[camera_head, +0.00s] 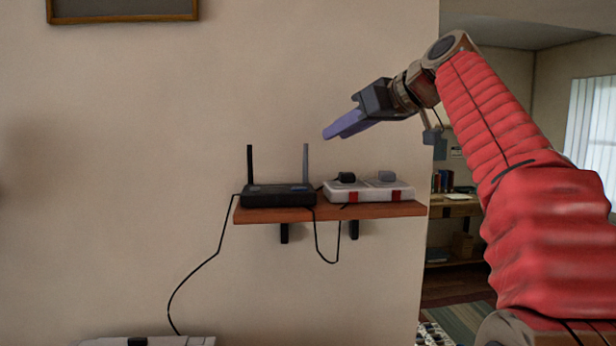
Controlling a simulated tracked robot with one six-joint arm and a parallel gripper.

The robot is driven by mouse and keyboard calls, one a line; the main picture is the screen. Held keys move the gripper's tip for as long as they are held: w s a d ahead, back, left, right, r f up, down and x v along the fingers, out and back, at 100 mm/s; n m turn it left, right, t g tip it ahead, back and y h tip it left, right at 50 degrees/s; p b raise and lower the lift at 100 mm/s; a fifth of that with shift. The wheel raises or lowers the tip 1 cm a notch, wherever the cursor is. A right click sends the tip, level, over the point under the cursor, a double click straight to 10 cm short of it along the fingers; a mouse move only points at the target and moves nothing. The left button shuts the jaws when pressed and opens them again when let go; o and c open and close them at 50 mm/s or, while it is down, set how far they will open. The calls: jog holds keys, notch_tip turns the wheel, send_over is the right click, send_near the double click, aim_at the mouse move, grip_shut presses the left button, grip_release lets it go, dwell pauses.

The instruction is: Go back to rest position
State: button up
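My gripper (345,124) is at the end of my red-sleeved arm, which reaches in from the right. Its bluish-purple fingers point left and slightly down, in the air above the wall shelf (380,209). The fingers look close together, but from this side I cannot tell whether a gap lies between them. No object shows in them. Below stand a black router (278,197) with two upright antennas and a white power strip (368,191) with red parts and plugs in it. The gripper is apart from both.
A black cable (205,262) hangs from the router down the wall. A framed picture (122,18) hangs at upper left. A grey-white object (175,341) shows at the bottom edge. Right of the wall, a room opens with a desk (455,209) and books. The wall's left side is clear.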

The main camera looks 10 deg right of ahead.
jog(key=s+f+m+g+h, duration=0.2)
jog(key=s+f, duration=0.9)
jog(key=f, duration=0.4)
jog(key=s+f+m+g+h, duration=0.2)
jog(key=s+f, duration=1)
jog(key=f, duration=0.3)
jog(key=s+f+m+g+h, duration=0.1)
jog(key=s+f+m+h, duration=0.1)
jog(key=s+f, duration=0.9)
notch_tip(320, 180, down, 5)
jog(key=shift+s+a+r+g+h, duration=0.1)
jog(key=shift+s+a+g+h, duration=0.15)
jog(key=shift+a+g+h, duration=0.2)
